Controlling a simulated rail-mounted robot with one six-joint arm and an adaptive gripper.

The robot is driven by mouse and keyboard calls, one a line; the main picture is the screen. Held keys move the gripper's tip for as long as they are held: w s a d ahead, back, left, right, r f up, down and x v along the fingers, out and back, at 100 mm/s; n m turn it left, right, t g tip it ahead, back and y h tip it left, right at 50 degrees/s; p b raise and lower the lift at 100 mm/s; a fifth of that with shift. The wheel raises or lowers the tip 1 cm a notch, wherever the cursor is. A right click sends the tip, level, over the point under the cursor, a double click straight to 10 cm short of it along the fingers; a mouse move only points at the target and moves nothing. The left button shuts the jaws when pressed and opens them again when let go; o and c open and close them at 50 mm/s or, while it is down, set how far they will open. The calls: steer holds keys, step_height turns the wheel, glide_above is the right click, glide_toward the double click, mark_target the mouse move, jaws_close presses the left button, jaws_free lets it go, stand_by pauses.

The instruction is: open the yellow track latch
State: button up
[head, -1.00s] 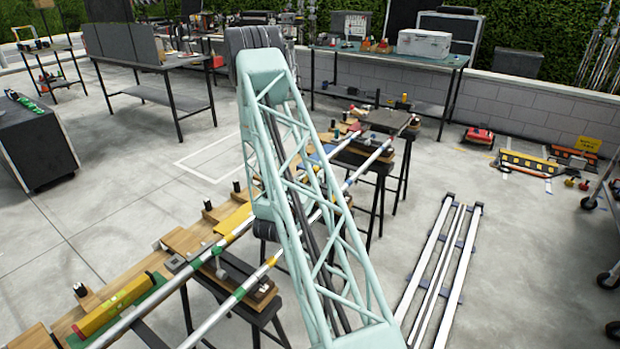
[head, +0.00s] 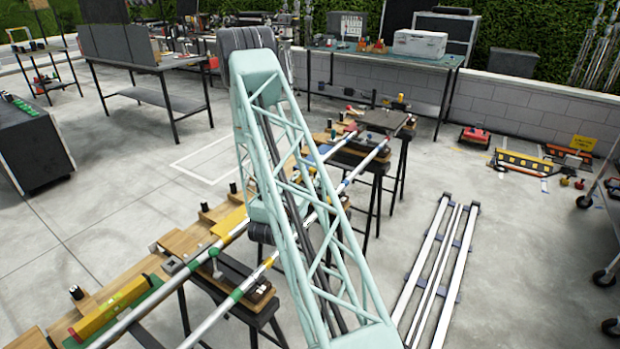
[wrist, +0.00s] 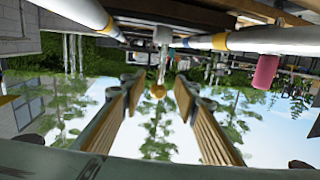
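In the wrist view, a small yellow-orange knob (wrist: 158,91) sits at the end of a thin silver stem (wrist: 163,62) below a white fitting on the track. It may be the yellow track latch; I cannot tell for sure. My gripper (wrist: 158,100) is open, with one ribbed finger on each side of the knob. The knob appears between the fingers, and neither finger visibly touches it. In the head view, my lattice arm hides the gripper and the knob. The track's two long pipes (head: 205,323) carry coloured bands, yellow and green among them.
The pipes rest on wooden boards over black sawhorses (head: 375,165). A yellow level (head: 108,308) lies at the near left end. In the wrist view, a pink cylinder (wrist: 265,72) hangs right of the gripper. White rails (head: 440,265) lie on the floor at right.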

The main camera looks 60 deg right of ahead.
steer(key=v, duration=1.1)
stand_by(0.3)
steer(key=shift+r, duration=0.1)
stand_by(0.5)
